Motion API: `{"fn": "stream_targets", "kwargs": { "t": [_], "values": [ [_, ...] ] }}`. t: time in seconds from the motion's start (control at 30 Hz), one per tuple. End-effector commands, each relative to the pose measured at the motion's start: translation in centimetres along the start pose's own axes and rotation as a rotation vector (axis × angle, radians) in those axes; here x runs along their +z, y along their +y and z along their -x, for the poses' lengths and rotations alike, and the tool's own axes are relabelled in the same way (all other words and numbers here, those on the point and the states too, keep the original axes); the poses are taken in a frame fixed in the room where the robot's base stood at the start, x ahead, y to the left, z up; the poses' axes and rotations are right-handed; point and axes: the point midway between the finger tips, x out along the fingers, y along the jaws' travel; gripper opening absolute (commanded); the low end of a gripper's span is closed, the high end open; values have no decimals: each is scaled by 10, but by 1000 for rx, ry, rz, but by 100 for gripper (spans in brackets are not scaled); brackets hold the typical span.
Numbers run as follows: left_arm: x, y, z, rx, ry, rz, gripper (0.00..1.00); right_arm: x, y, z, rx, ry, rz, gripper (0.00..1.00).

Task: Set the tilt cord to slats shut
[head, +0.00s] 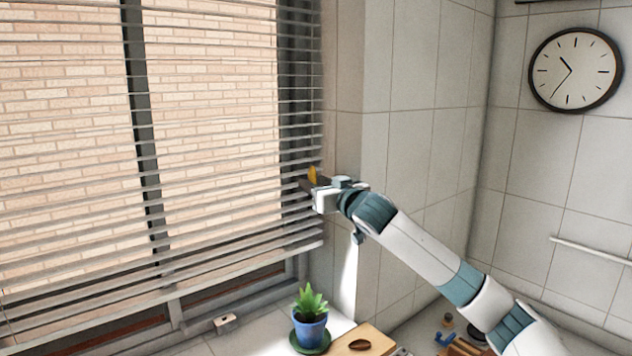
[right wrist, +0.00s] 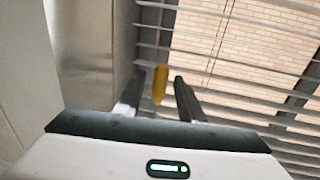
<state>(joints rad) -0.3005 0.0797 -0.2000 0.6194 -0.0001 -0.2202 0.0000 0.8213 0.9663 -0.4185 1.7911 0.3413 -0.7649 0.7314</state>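The window blind (head: 215,120) hangs at the left with its slats open, and a brick wall shows between them. A yellow tassel (head: 312,174), which looks like the end of the tilt cord, hangs at the blind's right edge. The cord above it is too thin to make out. My right gripper (head: 306,184) is at the tassel. In the right wrist view the yellow tassel (right wrist: 160,84) appears between the two dark fingers (right wrist: 160,92), with a gap on each side. The fingers are apart. My left gripper is out of view.
A potted plant (head: 310,325) in a blue pot stands on the sill below the gripper. A wooden board (head: 375,340) with a brown item lies beside it. The tiled wall (head: 395,90) is close to the right of the blind. A clock (head: 575,70) hangs farther right.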

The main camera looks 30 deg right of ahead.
Motion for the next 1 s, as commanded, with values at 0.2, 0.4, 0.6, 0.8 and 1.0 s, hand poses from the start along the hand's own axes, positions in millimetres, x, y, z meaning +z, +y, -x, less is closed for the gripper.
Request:
{"fn": "stream_targets", "kwargs": {
  "t": [0.2, 0.4, 0.6, 0.8, 1.0],
  "values": [
    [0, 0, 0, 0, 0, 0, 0, 0, 0, 0, 0, 0, 0, 24],
    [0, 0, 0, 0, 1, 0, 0, 0, 0, 0, 0, 0, 0, 0],
    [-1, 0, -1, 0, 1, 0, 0, -9, 0, 0, 0, 2, -1, 0],
    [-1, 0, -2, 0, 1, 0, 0, -46, 0, 0, 0, 6, -2, 0],
    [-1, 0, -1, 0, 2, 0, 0, -88, 0, 0, 0, 6, -3, 0]
  ]
}}
